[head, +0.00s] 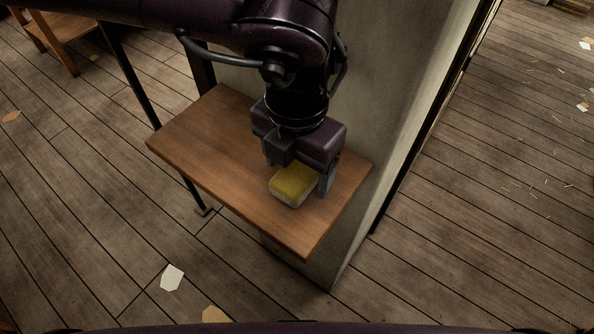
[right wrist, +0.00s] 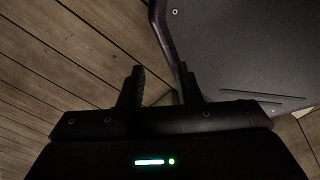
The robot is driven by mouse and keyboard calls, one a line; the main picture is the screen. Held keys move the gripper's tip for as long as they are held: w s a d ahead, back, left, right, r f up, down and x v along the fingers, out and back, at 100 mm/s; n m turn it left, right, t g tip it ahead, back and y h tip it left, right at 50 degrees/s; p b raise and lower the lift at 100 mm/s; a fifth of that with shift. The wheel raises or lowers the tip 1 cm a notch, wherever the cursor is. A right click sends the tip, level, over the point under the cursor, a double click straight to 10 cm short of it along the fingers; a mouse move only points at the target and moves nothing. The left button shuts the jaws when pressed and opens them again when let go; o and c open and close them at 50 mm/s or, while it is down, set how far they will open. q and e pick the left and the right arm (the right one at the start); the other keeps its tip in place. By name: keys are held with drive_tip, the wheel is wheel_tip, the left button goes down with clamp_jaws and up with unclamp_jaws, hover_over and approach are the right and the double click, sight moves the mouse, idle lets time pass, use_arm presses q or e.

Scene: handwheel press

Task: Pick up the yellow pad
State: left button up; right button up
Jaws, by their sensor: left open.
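The yellow pad (head: 292,186) lies on the small wooden table (head: 205,135) in the head view, near its front right part. It is a small block with a yellow top and paler sides. My left gripper (head: 298,174) points down over the pad and is open, with one finger on either side of it. The gripper body hides the pad's far edge, and I cannot tell whether the fingers touch it. My right gripper (right wrist: 160,84) shows in the right wrist view, open and with nothing between its fingers.
A pale wall or panel (head: 400,100) stands close along the table's right side. Plank floor (head: 480,230) with scattered scraps and shavings lies around. A white scrap (head: 172,277) lies on the floor at the lower left. A dark grey panel (right wrist: 250,50) is close to my right gripper.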

sight(296, 174)
use_arm(q)
drive_tip(key=shift+f, duration=0.85)
drive_tip(key=c, duration=1)
use_arm(e)
drive_tip(key=shift+w+a+r, duration=0.1)
drive_tip(key=shift+w+a, duration=0.1)
drive_tip(key=shift+w, duration=0.3)
use_arm(q)
drive_tip(key=shift+r, duration=0.15)
drive_tip(key=shift+c, duration=0.2)
